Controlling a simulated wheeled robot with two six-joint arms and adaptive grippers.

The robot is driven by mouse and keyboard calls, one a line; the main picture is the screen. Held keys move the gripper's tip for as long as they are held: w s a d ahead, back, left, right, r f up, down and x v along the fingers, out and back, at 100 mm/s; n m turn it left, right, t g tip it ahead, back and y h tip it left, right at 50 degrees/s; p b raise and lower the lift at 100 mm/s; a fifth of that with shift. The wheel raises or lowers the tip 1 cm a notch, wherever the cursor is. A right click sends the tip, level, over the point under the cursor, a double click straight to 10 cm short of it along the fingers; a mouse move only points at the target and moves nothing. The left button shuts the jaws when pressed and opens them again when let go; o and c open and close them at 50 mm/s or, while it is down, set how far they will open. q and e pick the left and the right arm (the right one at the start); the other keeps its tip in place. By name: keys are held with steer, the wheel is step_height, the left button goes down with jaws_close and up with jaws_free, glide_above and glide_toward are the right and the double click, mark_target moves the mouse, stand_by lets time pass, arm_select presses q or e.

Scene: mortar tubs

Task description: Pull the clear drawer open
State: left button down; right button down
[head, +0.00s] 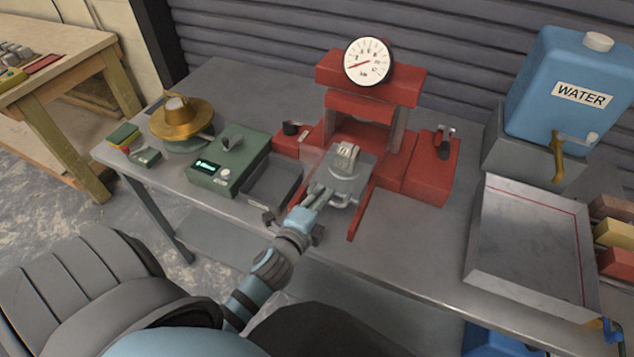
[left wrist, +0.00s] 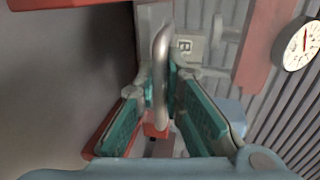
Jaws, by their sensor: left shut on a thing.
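The clear drawer (head: 352,186) sits low in the middle of the red press (head: 419,172), between its two red side rails. Its see-through walls are hard to make out. A grey block marked B (head: 347,153) shows at the drawer; it also shows in the left wrist view (left wrist: 187,45). My left gripper (head: 319,194) is at the drawer's front. In the left wrist view its teal fingers (left wrist: 162,88) are shut on a grey bar handle (left wrist: 161,60). How far the drawer stands out is hard to tell. My right gripper is not in view.
A round gauge (head: 368,62) tops the press. Left of it are a dark open tray (head: 270,187), a green device (head: 229,160) and a brass bowl (head: 182,121). On the right are a metal tray (head: 531,240) and a blue water tank (head: 570,90). The bench front is clear.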

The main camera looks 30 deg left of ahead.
arm_select(q)
steer(key=shift+s+d+r, duration=0.1)
steer(key=shift+s, duration=0.4)
steer(key=shift+w, duration=0.3)
steer(key=c, duration=1.7)
jaws_free()
steer(key=shift+w, duration=0.1)
steer(key=shift+s, duration=0.2)
steer(key=v, duration=1.2)
